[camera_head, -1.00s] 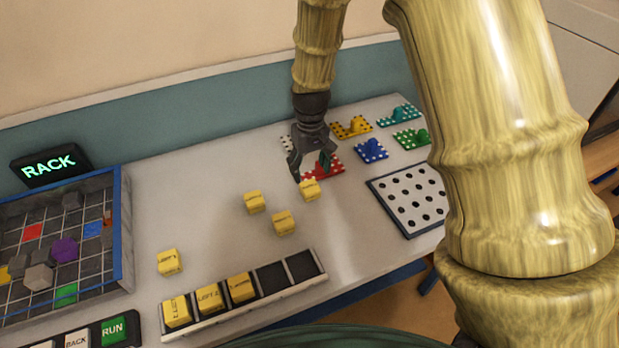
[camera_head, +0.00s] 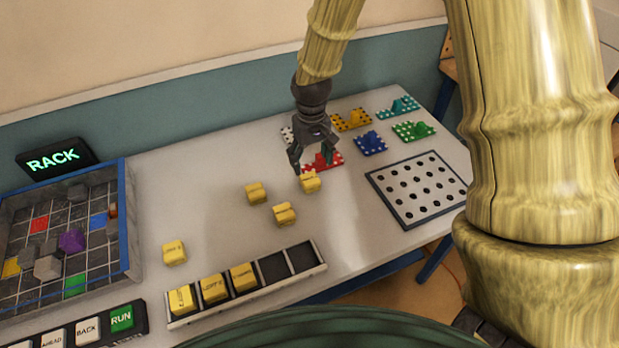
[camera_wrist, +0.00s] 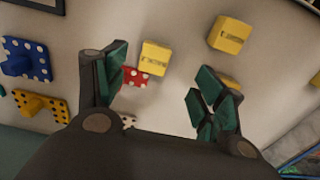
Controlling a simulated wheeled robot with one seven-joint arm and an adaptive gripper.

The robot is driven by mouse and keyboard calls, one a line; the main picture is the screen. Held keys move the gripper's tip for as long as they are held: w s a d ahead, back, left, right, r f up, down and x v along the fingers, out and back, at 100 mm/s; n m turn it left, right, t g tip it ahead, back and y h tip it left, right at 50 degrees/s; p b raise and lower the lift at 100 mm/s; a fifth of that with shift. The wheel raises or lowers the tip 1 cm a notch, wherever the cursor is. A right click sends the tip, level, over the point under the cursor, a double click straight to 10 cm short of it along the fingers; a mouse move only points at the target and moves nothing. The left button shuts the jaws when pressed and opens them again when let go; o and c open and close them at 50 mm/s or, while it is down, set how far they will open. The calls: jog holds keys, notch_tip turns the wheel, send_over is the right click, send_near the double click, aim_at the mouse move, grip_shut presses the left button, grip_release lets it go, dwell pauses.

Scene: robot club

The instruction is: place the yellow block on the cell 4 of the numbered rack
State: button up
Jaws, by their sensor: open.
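The numbered rack (camera_head: 250,297) lies at the front of the table. Its three left cells hold yellow blocks with dark lettering; its two right cells, including the fourth from the left (camera_head: 272,268), are empty and dark. Several loose yellow blocks lie behind the rack. One loose yellow block (camera_head: 310,183) is just below my gripper (camera_head: 313,163), which is open and empty. In the wrist view this block (camera_wrist: 155,58) shows between the spread fingers, beyond the tips. Another block (camera_wrist: 229,35) shows to the right there, and a third is partly hidden behind the right finger.
Other loose blocks (camera_head: 256,194), (camera_head: 285,214) and (camera_head: 174,252) stand left of my gripper. A red studded plate (camera_head: 325,161) lies close behind it, with more coloured plates beyond. A perforated board (camera_head: 415,190) is at right; a gridded tray (camera_head: 125,220) and button panel (camera_head: 100,330) are at left.

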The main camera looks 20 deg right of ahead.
aim_at(312, 182)
jog(key=shift+f+p, duration=0.45)
jog(key=shift+f, duration=2.35)
jog(key=shift+w+d+f+p, duration=0.15)
jog(key=shift+f+p, duration=0.3)
jog(key=shift+f, duration=0.45)
jog(key=shift+w+d+f+p, duration=0.15)
jog(key=shift+f+p, duration=0.25)
jog(key=shift+f, duration=0.45)
jog(key=shift+s+f, duration=0.1)
jog(key=shift+f, duration=0.8)
jog(key=c, duration=1.2)
jog(key=shift+r, duration=0.1)
